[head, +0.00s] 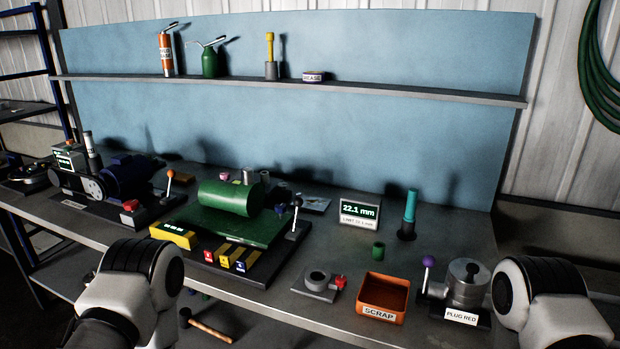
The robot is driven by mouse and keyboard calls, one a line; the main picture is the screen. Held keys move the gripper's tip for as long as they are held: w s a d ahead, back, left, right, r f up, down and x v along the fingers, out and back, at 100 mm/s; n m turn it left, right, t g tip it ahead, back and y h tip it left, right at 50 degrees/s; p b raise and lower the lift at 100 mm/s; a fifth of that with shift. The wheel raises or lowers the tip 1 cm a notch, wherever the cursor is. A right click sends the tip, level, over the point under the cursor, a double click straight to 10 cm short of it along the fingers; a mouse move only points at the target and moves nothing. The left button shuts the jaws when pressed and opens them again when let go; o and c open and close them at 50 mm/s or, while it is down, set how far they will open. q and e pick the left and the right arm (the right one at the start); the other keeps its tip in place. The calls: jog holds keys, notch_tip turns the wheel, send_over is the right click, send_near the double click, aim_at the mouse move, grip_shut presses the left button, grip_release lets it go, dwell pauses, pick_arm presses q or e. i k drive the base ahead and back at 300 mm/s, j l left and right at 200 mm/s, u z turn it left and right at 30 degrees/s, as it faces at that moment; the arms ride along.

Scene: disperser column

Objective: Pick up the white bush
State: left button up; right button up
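I cannot pick out a clearly white bush in the head view. Small pale grey cylinders (247,175) stand behind the green machine (229,197), partly hidden by it; I cannot tell whether one of them is the bush. A small green cylinder (378,250) stands on the bench in front of the 22.1 mm display (359,212). A small pink ring-like piece (224,176) lies behind the machine. Links of my two arms show at the lower left and lower right. Neither gripper shows.
The bench (330,243) holds an orange SCRAP bin (380,313), a grey ring fixture (317,282) with a red knob, a PLUG RED unit (466,283) with a purple-knobbed lever, and a teal-handled tool (409,212). A motor unit (120,180) stands at left. A shelf (400,92) runs behind.

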aim_at(265, 176)
jog(key=j+z, duration=0.8)
jog(key=j, duration=0.25)
jog(key=j+z, duration=0.4)
jog(key=j, duration=0.15)
